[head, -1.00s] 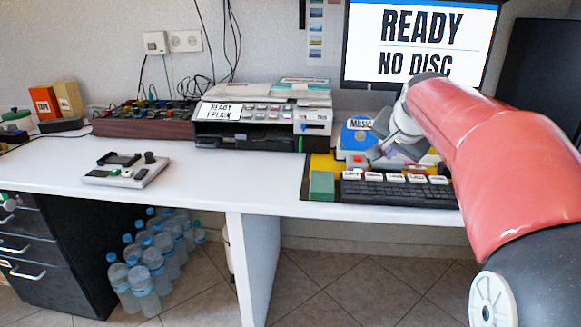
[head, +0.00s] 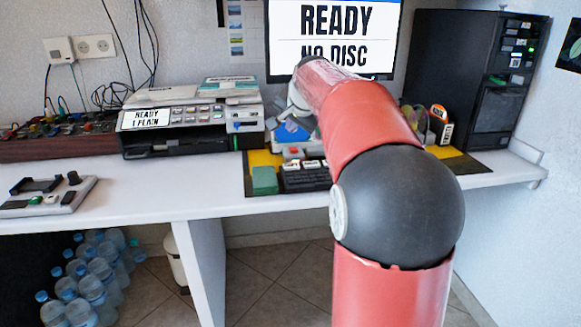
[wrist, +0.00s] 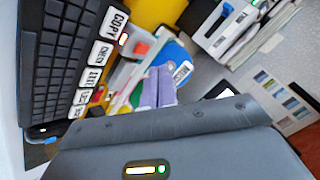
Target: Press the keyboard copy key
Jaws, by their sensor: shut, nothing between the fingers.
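The dark keyboard (head: 305,181) lies on the yellow and dark mat at the desk's front, its right part hidden behind my arm. In the wrist view the keyboard (wrist: 62,50) fills the upper left. Its row of white labelled keys faces my gripper, with the copy key (wrist: 116,24) at the top end, marked COPY, and the CHECK key (wrist: 101,53) below it. My gripper (wrist: 160,88) is shut and empty, apart from the keys, to their right in the wrist view. In the head view my gripper is mostly hidden by my arm.
A green block (head: 264,181) sits beside the keyboard's left end. A printer-like machine (head: 190,128) stands to the left. The monitor (head: 335,25) reads READY, NO DISC. A black tower (head: 465,85) stands at the right. The white desk (head: 150,190) is clear in front of the machine.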

